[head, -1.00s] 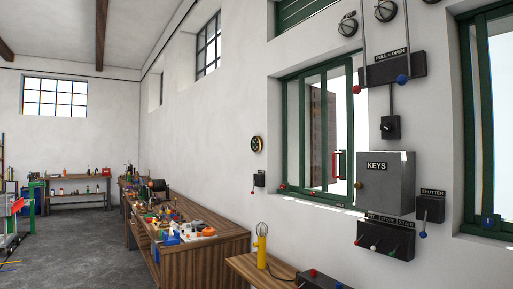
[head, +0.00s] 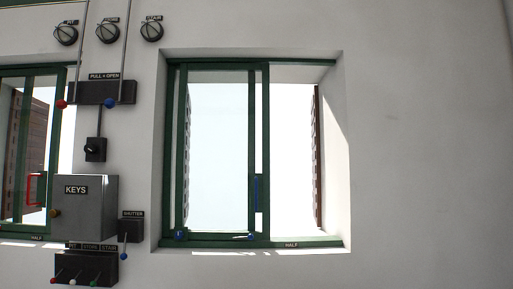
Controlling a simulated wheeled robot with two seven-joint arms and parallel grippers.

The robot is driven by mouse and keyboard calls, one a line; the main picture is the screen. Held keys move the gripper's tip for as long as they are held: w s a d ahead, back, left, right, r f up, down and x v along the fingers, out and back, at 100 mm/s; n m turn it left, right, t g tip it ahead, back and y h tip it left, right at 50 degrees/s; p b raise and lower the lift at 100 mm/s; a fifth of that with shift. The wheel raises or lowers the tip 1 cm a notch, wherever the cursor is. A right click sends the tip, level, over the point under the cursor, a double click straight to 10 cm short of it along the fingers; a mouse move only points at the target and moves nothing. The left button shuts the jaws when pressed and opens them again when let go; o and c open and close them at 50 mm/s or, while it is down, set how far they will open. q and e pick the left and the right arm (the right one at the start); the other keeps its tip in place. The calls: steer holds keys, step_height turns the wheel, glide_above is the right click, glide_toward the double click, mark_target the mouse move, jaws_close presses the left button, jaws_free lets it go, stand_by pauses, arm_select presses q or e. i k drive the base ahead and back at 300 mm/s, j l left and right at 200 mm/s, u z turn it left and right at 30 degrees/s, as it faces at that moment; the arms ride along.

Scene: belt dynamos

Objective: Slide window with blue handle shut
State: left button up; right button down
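The green-framed window (head: 265,150) with the blue handle is in the middle of the head view, set back in a white wall recess. Its sliding sash (head: 268,110) stands at the left side of the frame, and the right part of the opening shows bare daylight. The upright blue handle (head: 257,192) is on the sash's right stile. Small blue parts (head: 180,236) sit low on the frame, one at the lower left and one near the middle of the bottom. Neither of my grippers is in view.
A second green window (head: 55,150) with a red handle (head: 32,188) is at the left. Between the windows hang the grey KEYS box (head: 86,207), the SHUTTER switch (head: 131,230), a lever panel (head: 84,268) and the PULL = OPEN box (head: 95,93). The right wall is bare.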

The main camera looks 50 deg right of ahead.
mark_target(261, 182)
steer(key=z, duration=1.35)
